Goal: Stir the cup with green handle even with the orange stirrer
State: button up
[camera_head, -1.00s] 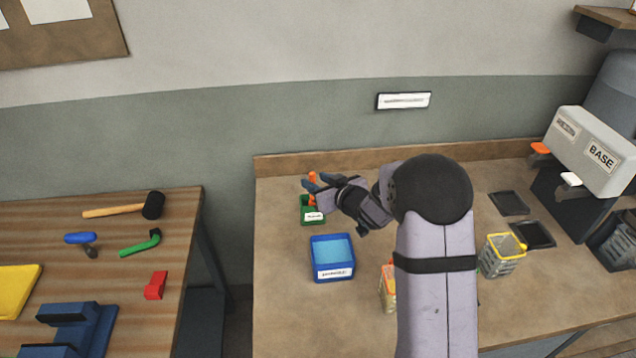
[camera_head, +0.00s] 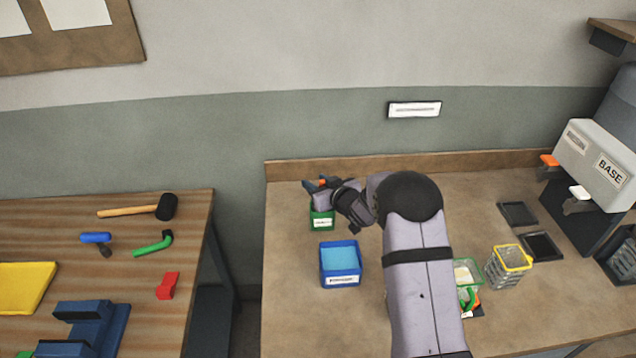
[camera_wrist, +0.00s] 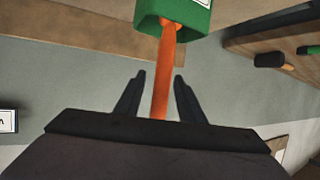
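The orange stirrer (camera_wrist: 165,75) stands in a small green holder (camera_wrist: 186,12), which also shows at the back left of the bench (camera_head: 321,223). My gripper (camera_wrist: 159,82) is open, with one finger on each side of the stirrer and a visible gap to each. In the head view my gripper (camera_head: 322,184) is just above the green holder, and only a bit of orange shows there. The cup with a green rim and green handle (camera_head: 467,272) stands right of my arm, partly covered by it. Its handle's exact shape is hard to tell.
A blue container with light blue contents (camera_head: 340,282) stands in front of the green holder. A yellow-rimmed cup (camera_head: 508,268) stands right of the green one. A machine marked BASE (camera_head: 602,165) and dark pads (camera_head: 517,213) are farther right. Tools lie on the left table (camera_head: 150,290).

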jog(key=shift+c, duration=0.6)
grip_shut()
jog(key=shift+r, duration=0.2)
notch_tip(320, 180, up, 11)
jog(key=p, duration=0.8)
jog(key=shift+f, duration=0.15)
